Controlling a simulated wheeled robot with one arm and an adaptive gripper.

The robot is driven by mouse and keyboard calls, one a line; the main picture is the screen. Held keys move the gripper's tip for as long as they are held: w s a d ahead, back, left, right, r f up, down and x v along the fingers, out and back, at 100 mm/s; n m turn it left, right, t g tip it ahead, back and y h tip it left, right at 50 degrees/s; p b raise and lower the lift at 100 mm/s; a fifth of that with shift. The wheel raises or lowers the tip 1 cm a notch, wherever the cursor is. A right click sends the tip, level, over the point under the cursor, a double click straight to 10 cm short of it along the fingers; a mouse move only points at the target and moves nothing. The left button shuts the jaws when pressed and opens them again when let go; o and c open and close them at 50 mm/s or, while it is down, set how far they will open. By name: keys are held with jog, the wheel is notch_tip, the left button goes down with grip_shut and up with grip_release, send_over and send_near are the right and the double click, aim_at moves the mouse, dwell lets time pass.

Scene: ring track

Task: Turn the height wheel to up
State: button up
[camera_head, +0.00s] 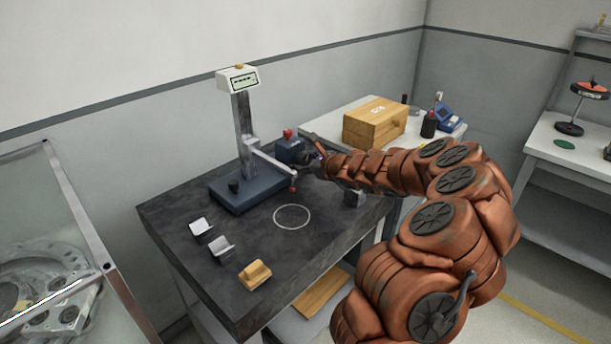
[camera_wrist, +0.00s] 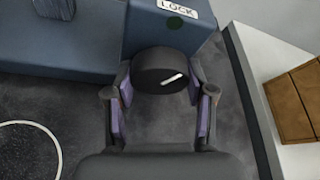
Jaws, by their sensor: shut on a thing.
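The height wheel (camera_wrist: 152,66) is a dark round knob with a white mark on its right part, tilted up to the right, in the wrist view. It sits at a blue housing (camera_wrist: 150,30) with a LOCK label and a dark green dot. My gripper (camera_wrist: 160,82) has one finger on each side of the wheel and is shut on it. In the head view my gripper (camera_head: 317,160) is at the right side of the blue housing (camera_head: 291,150), which has a red knob on top; the wheel is hard to make out there. No "up" marking can be read.
The height gauge has a blue base (camera_head: 243,195), a grey column (camera_head: 243,125) and a display (camera_head: 238,78). Small metal blocks (camera_head: 221,246), a yellow block (camera_head: 255,274) and a white circle (camera_head: 292,217) are on the dark table (camera_head: 200,290). A wooden box (camera_head: 374,123) stands behind, right.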

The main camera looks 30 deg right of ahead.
jog(key=shift+f+n+t+h+b, duration=0.3)
jog(key=shift+n+h+b, duration=0.65)
jog(key=shift+b, duration=3.25)
jog(key=shift+r+n+b, duration=0.2)
jog(key=shift+n+b, duration=0.45)
jog(key=shift+b, duration=0.5)
jog(key=shift+r, duration=0.1)
jog(key=o, duration=1.2)
jog(key=shift+c, duration=0.2)
jog(key=shift+s+d+r, duration=0.1)
jog(key=shift+s+r, duration=0.1)
jog(key=shift+s, duration=0.4)
jog(key=v, duration=1)
jog(key=shift+s, duration=0.45)
